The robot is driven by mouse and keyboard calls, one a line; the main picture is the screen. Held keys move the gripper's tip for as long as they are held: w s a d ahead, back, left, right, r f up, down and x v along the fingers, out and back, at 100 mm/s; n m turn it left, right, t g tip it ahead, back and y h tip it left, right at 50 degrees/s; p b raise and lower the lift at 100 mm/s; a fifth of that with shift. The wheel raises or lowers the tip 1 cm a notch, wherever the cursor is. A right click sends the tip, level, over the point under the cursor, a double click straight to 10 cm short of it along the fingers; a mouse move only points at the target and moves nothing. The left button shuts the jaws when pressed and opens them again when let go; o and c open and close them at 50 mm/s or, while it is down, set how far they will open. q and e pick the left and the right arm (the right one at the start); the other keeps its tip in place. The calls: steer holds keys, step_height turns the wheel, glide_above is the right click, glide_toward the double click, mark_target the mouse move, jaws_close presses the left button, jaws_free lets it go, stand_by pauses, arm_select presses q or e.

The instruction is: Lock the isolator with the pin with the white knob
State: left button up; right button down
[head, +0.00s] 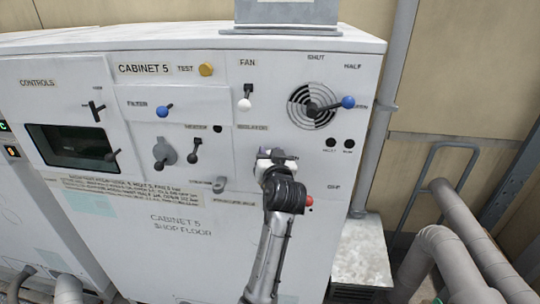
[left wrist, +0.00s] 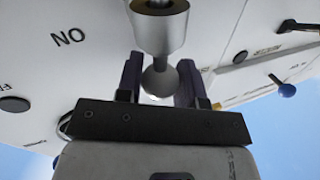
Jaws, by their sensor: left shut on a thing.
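My left gripper (head: 277,158) is in front of the cabinet face, below the small label under the fan switch. In the left wrist view its dark fingers (left wrist: 161,84) are shut on a pale round knob (left wrist: 160,80), the white knob of the pin. A short stem joins the knob to a shiny metal collar (left wrist: 158,32) just beyond it. How deep the pin sits in the collar cannot be told. In the head view the gripper and wrist hide most of the pin and the isolator area. My right gripper is in neither view.
A vertical pipe (head: 383,120) and lagged pipes (head: 447,255) stand right.

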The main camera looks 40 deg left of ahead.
arm_select(q)
steer(key=o, duration=1)
steer(key=b+v, duration=0.3)
steer(key=v, duration=1.1)
